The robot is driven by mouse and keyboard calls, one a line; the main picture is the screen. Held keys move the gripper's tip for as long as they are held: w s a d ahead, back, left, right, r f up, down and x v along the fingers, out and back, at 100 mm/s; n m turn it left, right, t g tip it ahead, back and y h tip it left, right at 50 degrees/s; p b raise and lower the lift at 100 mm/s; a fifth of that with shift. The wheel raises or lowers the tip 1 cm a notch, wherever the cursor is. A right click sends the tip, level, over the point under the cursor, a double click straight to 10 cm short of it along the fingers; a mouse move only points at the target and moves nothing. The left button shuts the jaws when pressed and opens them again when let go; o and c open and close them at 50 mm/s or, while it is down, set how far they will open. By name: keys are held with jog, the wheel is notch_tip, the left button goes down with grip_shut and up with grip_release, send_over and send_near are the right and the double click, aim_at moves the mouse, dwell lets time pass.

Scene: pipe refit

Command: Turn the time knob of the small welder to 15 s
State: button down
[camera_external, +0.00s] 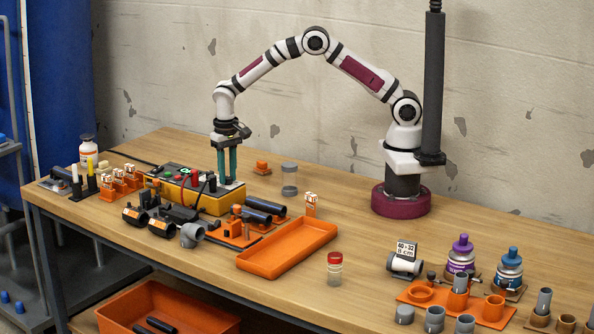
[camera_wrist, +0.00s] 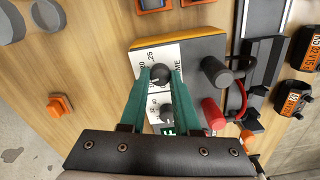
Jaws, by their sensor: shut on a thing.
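The small welder (camera_external: 182,200) is a yellow box with a dark top, left of the middle of the table. In the wrist view its dark top (camera_wrist: 194,62) carries a white panel with a black time knob (camera_wrist: 159,76) beside the partly hidden lettering "TIME" and the number 25. My gripper (camera_external: 229,181) points straight down over the welder's right end. In the wrist view its teal fingers (camera_wrist: 161,80) are shut on the time knob, one on each side. The knob's pointer and the 15 mark cannot be made out.
A second black knob (camera_wrist: 166,112) sits close by on the welder, between the fingers lower in the wrist view. A black post and a red post (camera_wrist: 213,114) stand beside the panel. An orange tray (camera_external: 290,250) lies to the right, and an orange block (camera_external: 262,168) behind.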

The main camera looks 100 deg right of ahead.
aim_at(228, 177)
jog(key=shift+s+a, duration=0.1)
dwell(0.3)
jog(key=c, duration=0.6)
grip_release()
jog(key=shift+c, duration=0.2)
notch_tip(228, 177, up, 16)
jog(key=shift+f, duration=0.1)
